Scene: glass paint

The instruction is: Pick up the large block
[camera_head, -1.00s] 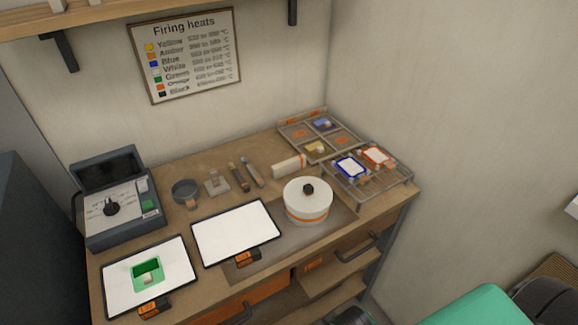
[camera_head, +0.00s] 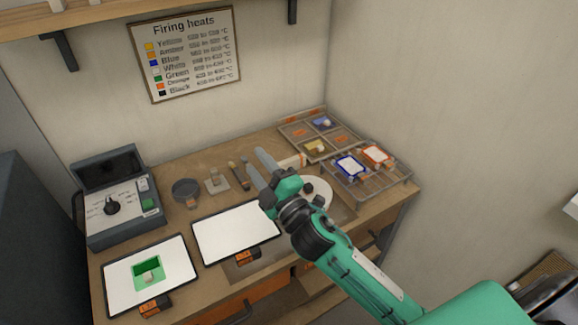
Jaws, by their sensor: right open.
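My right gripper (camera_head: 255,159) reaches in from the lower right, with its two fingers apart and nothing seen between them. In the picture its fingertips are beside the slim dark tools at the back of the bench. A pale bar-shaped block (camera_head: 297,160) lies just right of the fingers and is partly hidden by them. A small grey block with a knob (camera_head: 216,183) stands to the left of the fingers. I cannot tell for sure which is the large block. My left gripper is not in view.
White panels (camera_head: 223,231) lie in front, the left one bearing a green piece (camera_head: 142,269).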

